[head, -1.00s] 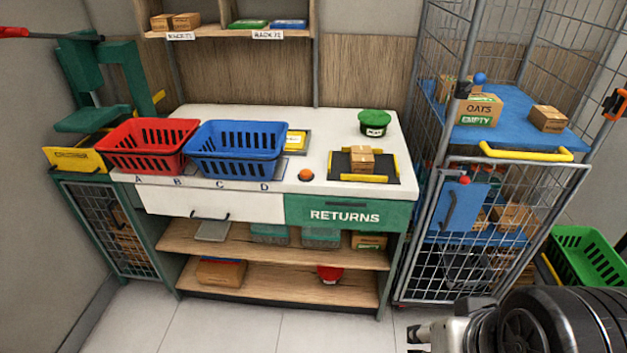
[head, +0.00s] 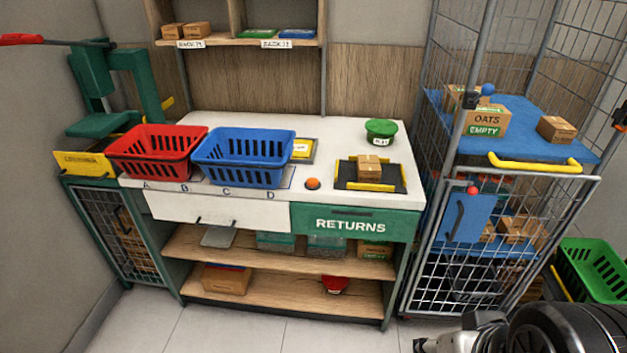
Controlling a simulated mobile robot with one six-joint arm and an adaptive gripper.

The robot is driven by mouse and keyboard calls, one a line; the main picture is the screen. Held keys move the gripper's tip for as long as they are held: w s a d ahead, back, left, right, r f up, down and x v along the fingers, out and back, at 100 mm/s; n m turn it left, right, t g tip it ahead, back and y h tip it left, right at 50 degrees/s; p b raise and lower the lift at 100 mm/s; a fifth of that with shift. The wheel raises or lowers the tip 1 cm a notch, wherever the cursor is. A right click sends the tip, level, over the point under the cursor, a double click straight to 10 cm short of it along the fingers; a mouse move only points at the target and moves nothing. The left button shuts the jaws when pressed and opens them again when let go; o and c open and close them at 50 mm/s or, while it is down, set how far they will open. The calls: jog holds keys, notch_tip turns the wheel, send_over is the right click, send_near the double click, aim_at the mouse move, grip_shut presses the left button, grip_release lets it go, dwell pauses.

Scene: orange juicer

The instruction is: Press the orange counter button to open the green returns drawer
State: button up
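The orange counter button (head: 312,184) is a small dome on the white counter, right of the blue basket and left of the black tray. The green returns drawer (head: 352,224), labelled RETURNS, is closed in the counter front below the button. My gripper (head: 418,345) shows only in part at the bottom edge, low and in front of the counter, to the right of the drawer. It is well apart from the button and the drawer. Its fingers are small and cut off, so their opening is unclear.
A red basket (head: 155,150) and a blue basket (head: 243,155) stand on the counter. A black tray (head: 393,181) with yellow edges holds a small box (head: 368,166). A green round tub (head: 380,129) stands behind it. A wire cage cart (head: 500,165) stands close on the right.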

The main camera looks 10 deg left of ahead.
jog(key=shift+c, duration=0.4)
grip_shut()
dwell(1.2)
